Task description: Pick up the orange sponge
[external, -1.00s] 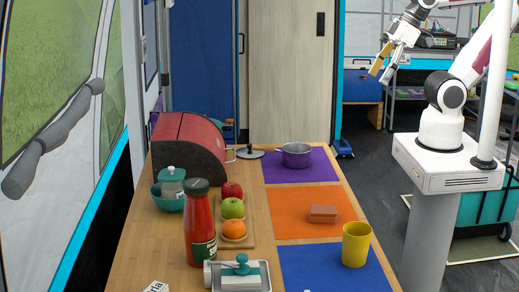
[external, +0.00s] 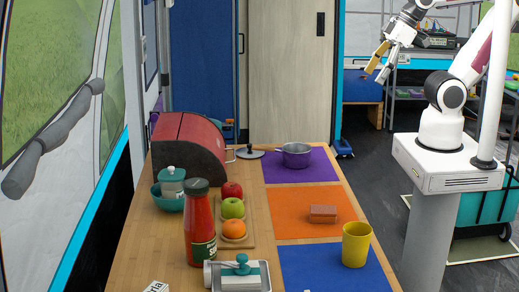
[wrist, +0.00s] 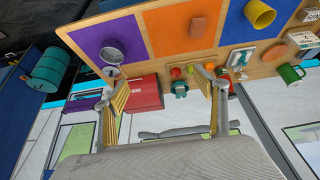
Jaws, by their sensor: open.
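The orange sponge (external: 323,214) is a small brownish-orange block lying flat on the orange mat (external: 290,222). It also shows near the top of the wrist view (wrist: 198,27), with the orange mat (wrist: 165,40) around it. My gripper (external: 379,66) is open and empty, high above and behind the right side of the table, well apart from the sponge. In the wrist view its two fingers (wrist: 165,92) are spread wide, with nothing between them, and the sponge lies beyond them.
A yellow cup (external: 356,245) stands on the blue mat (external: 310,272) in front of the sponge. A pot (external: 296,155) stands on the purple mat (external: 318,171) behind it. Left are fruit on a board (external: 250,232), a sauce bottle (external: 200,225) and a red bread box (external: 190,145).

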